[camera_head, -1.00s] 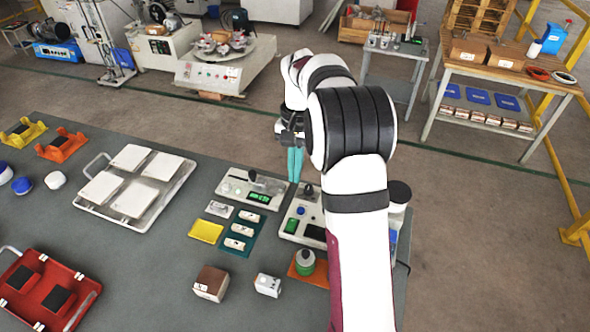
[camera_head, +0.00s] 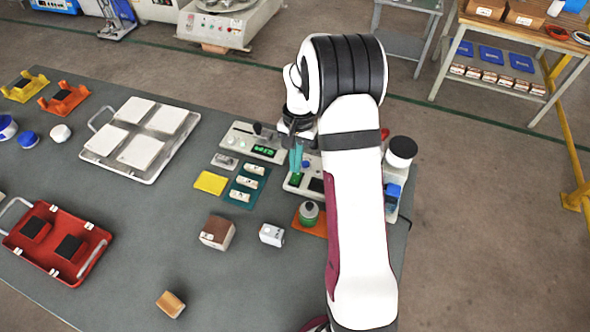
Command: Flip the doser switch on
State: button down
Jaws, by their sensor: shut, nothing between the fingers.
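Two light benchtop devices stand near the far edge of the grey table, and I cannot tell for sure which is the doser. The left device (camera_head: 236,139) has a lit green display and a dark knob-like part on top. The right device (camera_head: 291,187) has a green lit spot and a dark panel, partly hidden by my arm. My gripper (camera_head: 296,159) has teal fingers, is shut and empty, and points down over the right device's far part. Whether it touches the device cannot be seen. No switch is clearly visible.
A white unit with a black round top (camera_head: 401,151) is right of the arm. A teal mat (camera_head: 246,186) with small white pieces and a yellow pad (camera_head: 210,183) lie left.

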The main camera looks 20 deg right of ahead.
aim_at(294, 180)
jog(key=shift+s+a+f, duration=0.15)
jog(key=shift+f, duration=1.45)
jog(key=shift+s+a+f, duration=0.1)
jog(key=shift+f, duration=0.15)
jog(key=shift+w+d+r, duration=0.15)
jog(key=shift+w+d, duration=0.45)
